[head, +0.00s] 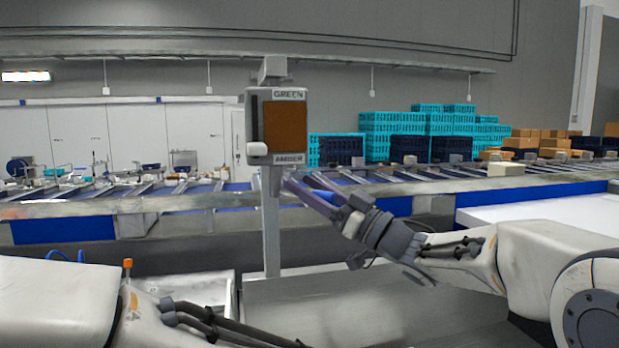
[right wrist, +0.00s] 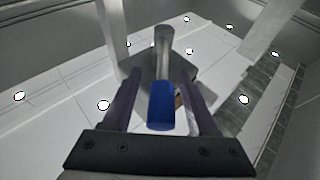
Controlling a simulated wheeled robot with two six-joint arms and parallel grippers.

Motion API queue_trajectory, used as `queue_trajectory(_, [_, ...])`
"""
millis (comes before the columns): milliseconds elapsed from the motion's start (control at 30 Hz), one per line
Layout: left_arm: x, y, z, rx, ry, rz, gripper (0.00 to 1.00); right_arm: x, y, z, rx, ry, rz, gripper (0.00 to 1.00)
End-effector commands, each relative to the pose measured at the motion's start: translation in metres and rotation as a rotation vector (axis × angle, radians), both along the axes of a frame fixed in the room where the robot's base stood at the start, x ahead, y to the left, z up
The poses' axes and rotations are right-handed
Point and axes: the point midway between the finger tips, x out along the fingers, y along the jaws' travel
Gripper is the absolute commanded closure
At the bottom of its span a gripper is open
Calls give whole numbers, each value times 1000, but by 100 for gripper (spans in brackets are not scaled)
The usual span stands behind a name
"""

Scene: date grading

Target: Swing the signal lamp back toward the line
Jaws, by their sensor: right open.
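The signal lamp (head: 285,124) is a grey box on a post, with GREEN above and AMBER below its brown-orange face. In the right wrist view, a grey rod (right wrist: 163,50) ends in a blue grip (right wrist: 160,106), which lies between the fingers of my right gripper (right wrist: 157,78). The fingers stand apart on both sides of the grip, with gaps showing. In the head view my right gripper (head: 297,188) is just below and right of the lamp box, and some blue (head: 325,197) shows between its fingers. My left arm shows at lower left; its gripper is out of frame.
A grey post (head: 271,240) carries the lamp above a grey metal surface (head: 350,315). The conveyor line (head: 150,202) runs across behind it. Teal and dark blue crates (head: 395,125) and cardboard boxes (head: 535,135) stand at the back right.

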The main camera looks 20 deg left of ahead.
Motion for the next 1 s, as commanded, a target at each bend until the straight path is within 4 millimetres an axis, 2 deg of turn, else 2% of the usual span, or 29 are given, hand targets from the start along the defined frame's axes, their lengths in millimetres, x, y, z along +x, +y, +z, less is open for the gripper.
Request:
queue_trajectory(267, [0, 0, 0, 0, 0, 0, 32, 1, 2, 0, -1, 1, -1, 41])
queue_trajectory(367, [0, 0, 0, 0, 0, 0, 32, 1, 1, 0, -1, 1, -1, 75])
queue_trajectory(400, [0, 0, 0, 0, 0, 0, 32, 1, 1, 0, -1, 1, -1, 91])
queue_trajectory(433, [0, 0, 0, 0, 0, 0, 32, 1, 1, 0, -1, 1, -2, 100])
queue_trajectory(1000, [0, 0, 1, 0, 0, 0, 32, 2, 0, 1, 0, 1, -6, 100])
